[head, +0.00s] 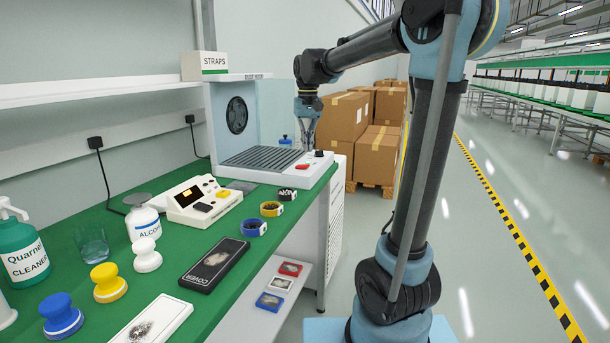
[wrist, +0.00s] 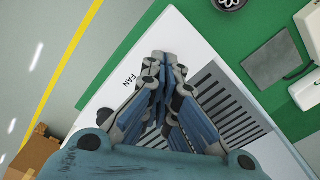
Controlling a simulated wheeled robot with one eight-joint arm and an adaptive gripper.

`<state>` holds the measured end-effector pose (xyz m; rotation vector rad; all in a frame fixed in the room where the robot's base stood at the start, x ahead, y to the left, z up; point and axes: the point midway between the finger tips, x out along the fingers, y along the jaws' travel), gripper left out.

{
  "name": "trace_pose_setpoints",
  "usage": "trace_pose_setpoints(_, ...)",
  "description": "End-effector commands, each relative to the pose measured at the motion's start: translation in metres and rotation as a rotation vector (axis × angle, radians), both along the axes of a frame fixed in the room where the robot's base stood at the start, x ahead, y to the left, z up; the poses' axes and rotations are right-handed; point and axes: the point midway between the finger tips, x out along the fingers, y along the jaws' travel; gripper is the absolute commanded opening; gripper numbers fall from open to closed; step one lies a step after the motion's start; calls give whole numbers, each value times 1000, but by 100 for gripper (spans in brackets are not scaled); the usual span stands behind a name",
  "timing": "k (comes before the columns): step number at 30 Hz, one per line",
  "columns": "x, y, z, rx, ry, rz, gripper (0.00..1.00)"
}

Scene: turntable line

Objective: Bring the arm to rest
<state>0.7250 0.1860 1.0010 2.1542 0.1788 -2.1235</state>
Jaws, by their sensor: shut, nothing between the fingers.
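My arm reaches from its base at the right of the head view over to the far end of the green bench. My gripper (head: 308,147) hangs pointing down above the front right part of the white fume unit (head: 290,178). In the wrist view my gripper (wrist: 170,62) has its fingers together and nothing is seen between them. Below it are the unit's slatted grille (wrist: 225,108) and its white top marked FAN. Whether the fingertips touch the unit cannot be told.
The green bench (head: 228,225) holds a white device (head: 205,200), small round tubs, a black case (head: 214,265), bottles and stampers. Stacked cartons (head: 342,117) stand behind the unit. Open floor (head: 490,230) with a yellow-black line lies to the right.

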Motion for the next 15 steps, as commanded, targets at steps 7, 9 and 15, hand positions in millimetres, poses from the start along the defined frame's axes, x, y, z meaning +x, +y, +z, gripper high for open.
trace_pose_setpoints(7, -59, -58, -23, 9, -33, -30, 0)
trace_pose_setpoints(9, -75, -71, -32, 12, -43, -38, 0)
trace_pose_setpoints(15, -123, -106, -61, 15, -70, -60, 0)
